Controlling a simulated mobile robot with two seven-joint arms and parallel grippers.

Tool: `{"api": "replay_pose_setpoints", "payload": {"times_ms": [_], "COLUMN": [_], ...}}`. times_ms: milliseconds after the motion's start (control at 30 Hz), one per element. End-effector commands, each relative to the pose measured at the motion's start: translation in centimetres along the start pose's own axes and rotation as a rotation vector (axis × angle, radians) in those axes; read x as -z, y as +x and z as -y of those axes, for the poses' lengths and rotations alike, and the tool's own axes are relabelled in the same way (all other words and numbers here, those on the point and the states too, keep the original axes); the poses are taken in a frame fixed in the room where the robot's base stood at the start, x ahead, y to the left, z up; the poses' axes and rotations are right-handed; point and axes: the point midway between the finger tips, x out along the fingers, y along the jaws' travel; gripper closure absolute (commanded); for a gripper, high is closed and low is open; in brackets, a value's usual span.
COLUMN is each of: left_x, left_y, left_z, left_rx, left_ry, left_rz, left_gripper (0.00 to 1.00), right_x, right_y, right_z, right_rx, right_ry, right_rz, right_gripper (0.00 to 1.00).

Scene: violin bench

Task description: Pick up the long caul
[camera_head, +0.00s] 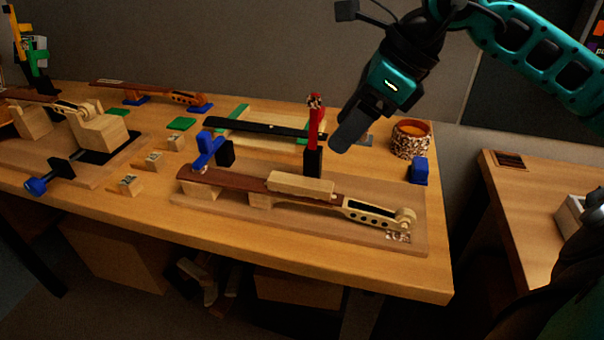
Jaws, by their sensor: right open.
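A pale wooden bar (300,183), which looks like the long caul, lies along the dark brown fingerboard (228,181) of a violin neck (375,211) on the near workboard. A long black bar (265,128) lies behind it across green supports; I cannot tell its role. My right gripper (344,138) comes in from the upper right and hangs above and behind the pale bar's right end, apart from it. It is open, with nothing seen in it; its fingers overlap in this view. My left gripper is not in view.
A red and black clamp (314,135) stands upright behind the pale bar, close to my right gripper. A blue clamp (208,149) stands at the fingerboard's left end. Several small wooden blocks lie left. A patterned round container (411,139) and blue block (419,170) are right.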

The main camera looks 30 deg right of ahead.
Motion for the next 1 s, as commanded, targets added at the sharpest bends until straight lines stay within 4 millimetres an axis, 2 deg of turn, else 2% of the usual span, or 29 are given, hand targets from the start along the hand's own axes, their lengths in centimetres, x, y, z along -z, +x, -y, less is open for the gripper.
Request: {"api": "replay_pose_setpoints", "payload": {"times_ms": [167, 400, 633, 833, 1000], "left_x": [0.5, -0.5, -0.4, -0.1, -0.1], "left_y": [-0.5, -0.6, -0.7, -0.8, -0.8], "left_z": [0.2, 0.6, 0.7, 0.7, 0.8], "left_rx": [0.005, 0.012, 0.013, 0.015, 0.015], "left_ry": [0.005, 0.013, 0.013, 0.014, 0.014], "left_rz": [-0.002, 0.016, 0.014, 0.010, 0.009], "left_gripper": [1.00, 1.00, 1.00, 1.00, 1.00], "right_x": [-0.2, -0.1, -0.1, -0.1, -0.1], "right_y": [2.2, 6.5, 8.1, 11.2, 12.5], "right_z": [-0.2, -0.1, -0.1, -0.2, -0.1], "right_rx": [-0.006, -0.005, -0.005, -0.006, -0.003], "right_ry": [-0.001, 0.002, 0.001, 0.002, 0.000], "right_rz": [0.002, 0.003, 0.003, 0.003, 0.002], "right_gripper": [0.38, 0.38, 0.38, 0.38, 0.38]}}
